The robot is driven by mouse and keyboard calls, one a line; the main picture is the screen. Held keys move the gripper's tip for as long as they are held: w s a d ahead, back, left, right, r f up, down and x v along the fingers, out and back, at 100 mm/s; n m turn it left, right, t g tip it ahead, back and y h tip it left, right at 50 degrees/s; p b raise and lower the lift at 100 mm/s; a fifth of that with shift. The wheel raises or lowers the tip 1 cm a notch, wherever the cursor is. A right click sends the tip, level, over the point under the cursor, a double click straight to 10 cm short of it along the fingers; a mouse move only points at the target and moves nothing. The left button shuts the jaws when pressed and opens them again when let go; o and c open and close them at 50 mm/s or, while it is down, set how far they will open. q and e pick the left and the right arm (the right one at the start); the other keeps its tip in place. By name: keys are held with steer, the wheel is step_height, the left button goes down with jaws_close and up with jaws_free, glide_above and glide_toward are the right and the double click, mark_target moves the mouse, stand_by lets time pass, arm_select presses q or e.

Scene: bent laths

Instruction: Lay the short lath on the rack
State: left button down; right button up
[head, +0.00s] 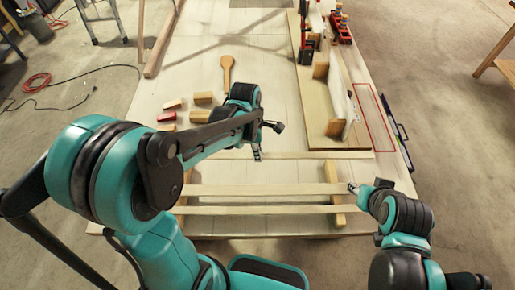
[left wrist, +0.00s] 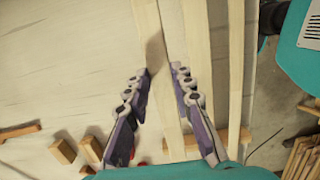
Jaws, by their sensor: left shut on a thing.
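Three pale laths lie side by side across the near part of the table. My left gripper (head: 257,155) is at the far lath (head: 315,155); in the left wrist view its fingers (left wrist: 161,70) stand either side of this lath (left wrist: 147,18), shut on it. I take it to be the short lath, though lengths are hard to compare. The rack shows as two wooden bearers, left (head: 184,180) and right (head: 333,175). The middle lath (head: 270,190) and near lath (head: 270,210) cross both bearers. My right gripper (head: 354,188) is at the middle lath's right end; its jaws are too small to read.
A board with an upright fixture (head: 340,95) and red clamps (head: 340,28) occupies the right side. A red outlined rectangle (head: 376,118) lies near the right edge. The table's middle is clear.

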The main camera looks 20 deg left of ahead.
arm_select(q)
step_height(320, 180, down, 10)
steer(key=b, duration=0.7)
steer(key=shift+f+b, duration=0.25)
steer(key=shift+b, duration=0.15)
steer(key=shift+r, duration=0.1)
step_height(320, 180, up, 5)
steer(key=p, duration=0.4)
steer(key=shift+f, duration=0.25)
steer(key=shift+d+f+b, duration=0.2)
steer(key=shift+f+b, duration=2.05)
steer(key=shift+f, duration=0.15)
steer(key=shift+f+b, duration=0.3)
steer(key=shift+f, duration=0.05)
steer(key=c, duration=1)
jaws_free()
steer(key=shift+c, duration=0.2)
